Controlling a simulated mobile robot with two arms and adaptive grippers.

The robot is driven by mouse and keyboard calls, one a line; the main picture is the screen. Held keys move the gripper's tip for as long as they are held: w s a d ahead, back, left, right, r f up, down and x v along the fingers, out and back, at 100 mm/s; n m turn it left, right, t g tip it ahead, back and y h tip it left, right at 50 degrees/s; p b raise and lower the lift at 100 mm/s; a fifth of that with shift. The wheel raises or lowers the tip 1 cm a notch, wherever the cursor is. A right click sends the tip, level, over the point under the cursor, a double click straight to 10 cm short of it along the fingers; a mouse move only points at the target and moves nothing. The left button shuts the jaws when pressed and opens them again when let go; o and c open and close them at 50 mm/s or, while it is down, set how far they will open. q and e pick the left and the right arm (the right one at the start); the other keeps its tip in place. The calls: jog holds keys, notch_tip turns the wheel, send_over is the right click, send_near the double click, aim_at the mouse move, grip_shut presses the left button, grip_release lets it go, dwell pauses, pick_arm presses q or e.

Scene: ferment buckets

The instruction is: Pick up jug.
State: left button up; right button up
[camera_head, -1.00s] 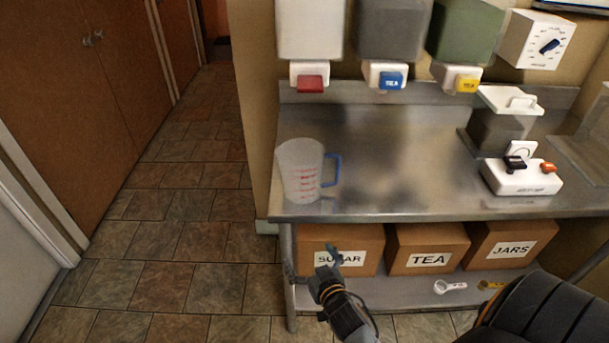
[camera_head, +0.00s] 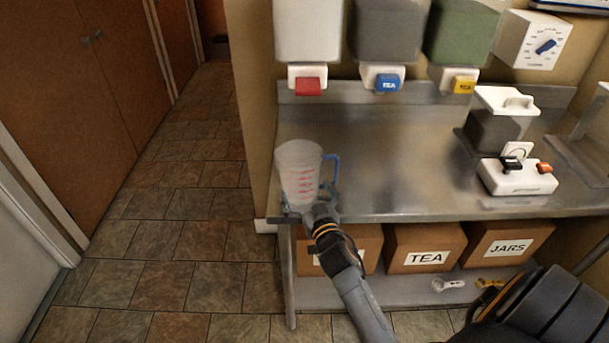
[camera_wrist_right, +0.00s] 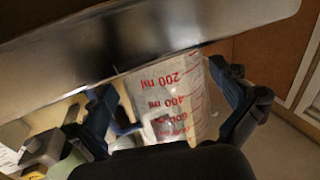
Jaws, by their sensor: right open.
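The jug (camera_head: 299,170) is clear with red markings and a blue handle on its right side. It stands upright at the left front of the metal counter (camera_head: 400,190). My right gripper (camera_head: 312,208) is at the counter's front edge, at the jug's lower front. In the right wrist view the jug (camera_wrist_right: 170,98) shows between the two spread fingers of my right gripper (camera_wrist_right: 172,105). The fingers are open, one on each side of it; contact is not visible. My left gripper is not in view.
Dispensers with red (camera_head: 308,86), blue (camera_head: 388,82) and yellow (camera_head: 463,85) taps hang above the counter. A white device (camera_head: 517,177) stands to the right. Boxes labelled TEA (camera_head: 425,240) and JARS (camera_head: 505,240) sit on the shelf below. The counter's middle is clear.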

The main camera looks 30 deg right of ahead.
jog(key=x, duration=0.5)
jog(key=shift+p, duration=0.35)
jog(key=shift+a, duration=0.1)
jog(key=c, duration=0.8)
jog(key=shift+c, duration=0.2)
